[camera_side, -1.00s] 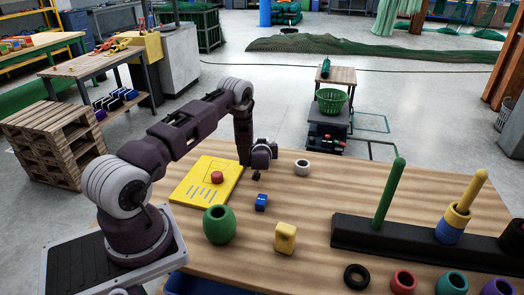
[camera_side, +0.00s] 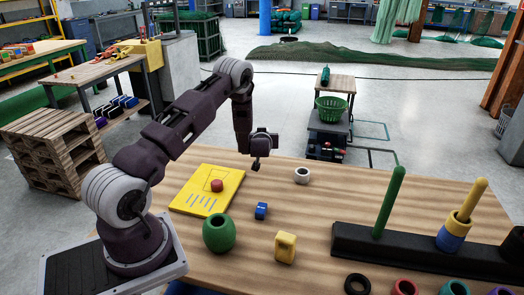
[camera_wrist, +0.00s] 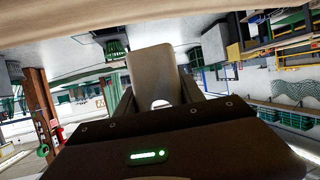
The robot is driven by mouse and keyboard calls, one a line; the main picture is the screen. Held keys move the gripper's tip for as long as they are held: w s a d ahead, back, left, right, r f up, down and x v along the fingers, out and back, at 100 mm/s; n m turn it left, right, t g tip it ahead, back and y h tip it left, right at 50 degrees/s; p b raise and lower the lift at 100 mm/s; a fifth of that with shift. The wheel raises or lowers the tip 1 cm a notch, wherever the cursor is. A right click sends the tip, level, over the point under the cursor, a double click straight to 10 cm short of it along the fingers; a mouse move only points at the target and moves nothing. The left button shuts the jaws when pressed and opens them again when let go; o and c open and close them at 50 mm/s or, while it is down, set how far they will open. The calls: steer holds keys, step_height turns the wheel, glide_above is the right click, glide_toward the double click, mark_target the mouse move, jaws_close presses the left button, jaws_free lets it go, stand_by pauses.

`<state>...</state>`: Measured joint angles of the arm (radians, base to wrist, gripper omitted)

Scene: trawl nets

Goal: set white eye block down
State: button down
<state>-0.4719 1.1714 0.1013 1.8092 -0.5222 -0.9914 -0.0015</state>
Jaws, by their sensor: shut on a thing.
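My gripper (camera_wrist: 158,95) is shut on a pale block (camera_wrist: 152,72), which I take to be the white eye block. It stands between the fingers in the wrist view, in shade, with a bright round spot low on it. In the side view my gripper (camera_side: 257,163) is above the far edge of the wooden table (camera_side: 330,215). The held block cannot be made out there. A white ring (camera_side: 302,175) lies on the table to the right of the gripper, apart from it.
A yellow board (camera_side: 207,190) with a red piece (camera_side: 217,185) lies left. A blue block (camera_side: 261,211), a green barrel (camera_side: 219,233) and a yellow block (camera_side: 285,247) stand nearer. A black base with posts (camera_side: 400,248) stands right. Bare wood lies between.

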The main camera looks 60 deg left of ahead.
steer(key=w+d+r+m+t+h, duration=0.4)
steer(key=w+d+r+m, duration=0.1)
steer(key=w+d, duration=0.25)
steer(key=w+d+r+m+t+h, duration=0.25)
steer(key=d+m+h, duration=0.6)
steer(key=d, duration=0.55)
steer(key=s+d+f+m+g+h, duration=0.2)
steer(key=s+d+m+g+h, duration=0.2)
steer(key=s+d+m+h, duration=0.25)
steer(key=s+d+f+m+g+h, duration=0.3)
steer(key=s+d+m+g+h, duration=0.15)
steer(key=s+d, duration=0.25)
steer(key=shift+m+h, duration=0.35)
steer(key=shift+m, duration=0.1)
steer(key=f, duration=0.6)
steer(key=s+f, duration=0.1)
steer(key=f, duration=0.2)
steer(key=shift+a+f, duration=0.2)
steer(key=shift+f, duration=0.2)
